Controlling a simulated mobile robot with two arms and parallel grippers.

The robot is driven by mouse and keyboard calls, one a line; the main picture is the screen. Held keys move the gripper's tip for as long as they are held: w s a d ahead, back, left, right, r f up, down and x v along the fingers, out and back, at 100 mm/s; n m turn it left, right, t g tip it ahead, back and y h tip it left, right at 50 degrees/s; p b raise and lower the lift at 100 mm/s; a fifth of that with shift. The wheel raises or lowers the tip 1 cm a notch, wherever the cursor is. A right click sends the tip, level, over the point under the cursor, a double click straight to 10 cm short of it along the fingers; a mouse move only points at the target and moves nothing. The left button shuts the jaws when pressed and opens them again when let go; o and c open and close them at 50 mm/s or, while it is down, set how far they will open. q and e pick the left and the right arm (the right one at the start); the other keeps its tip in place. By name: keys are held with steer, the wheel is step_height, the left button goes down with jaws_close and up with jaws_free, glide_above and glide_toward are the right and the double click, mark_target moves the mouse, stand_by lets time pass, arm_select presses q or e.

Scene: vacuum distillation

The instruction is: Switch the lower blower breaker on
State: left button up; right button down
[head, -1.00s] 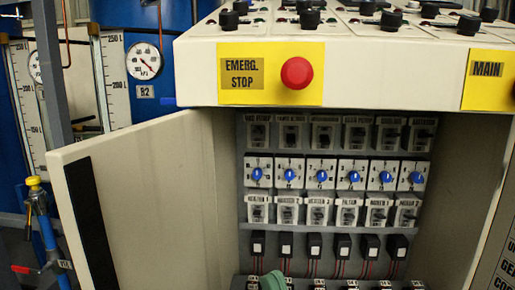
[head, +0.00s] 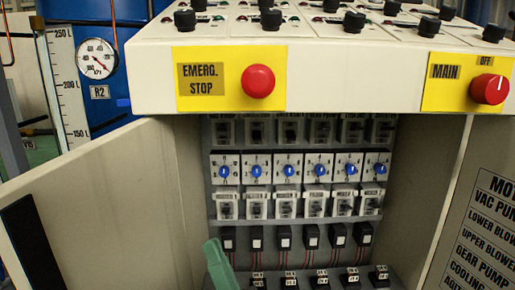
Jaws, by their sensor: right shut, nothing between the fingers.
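The open electrical cabinet holds a top row of grey breakers with black levers under small labels. The labels are too blurred to read surely; the second breaker from the left (head: 256,131) matches the place of "LOWER BLOWER" in the list on the right-hand panel (head: 488,225). Its lever position cannot be told. My right gripper (head: 217,258) shows as a green tip at the bottom, low in front of the cabinet's left part. It is shut and empty, below the top row and apart from it. My left gripper is not in view.
The cabinet door (head: 105,205) stands open on the left. Blue knobs (head: 287,171), a lower breaker row (head: 285,206) and black relays (head: 284,238) fill the cabinet. The console overhangs it, with a red emergency stop (head: 258,81) and a red main switch (head: 490,89).

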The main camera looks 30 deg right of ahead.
mark_target(257, 135)
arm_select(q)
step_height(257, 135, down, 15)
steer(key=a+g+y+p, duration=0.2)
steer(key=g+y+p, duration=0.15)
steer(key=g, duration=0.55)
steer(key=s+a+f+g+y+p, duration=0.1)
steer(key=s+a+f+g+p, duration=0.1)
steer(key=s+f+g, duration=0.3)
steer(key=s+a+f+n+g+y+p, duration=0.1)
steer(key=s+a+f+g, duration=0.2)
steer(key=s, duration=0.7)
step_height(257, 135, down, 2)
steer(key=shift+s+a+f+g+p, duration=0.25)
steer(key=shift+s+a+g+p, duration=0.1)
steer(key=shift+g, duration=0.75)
arm_select(e)
steer(key=w+d+f+m+g+h, duration=0.2)
steer(key=w+d+m+h, duration=0.6)
steer(key=m, duration=0.9)
steer(key=w+d+f+m+g+h, duration=0.2)
steer(key=w+d+m+g+h, duration=0.4)
steer(key=w+d+m, duration=0.6)
steer(key=d+m+h, duration=0.2)
steer(key=m, duration=0.4)
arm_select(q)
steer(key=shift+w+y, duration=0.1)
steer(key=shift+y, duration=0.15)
arm_select(e)
steer(key=shift+w, duration=0.1)
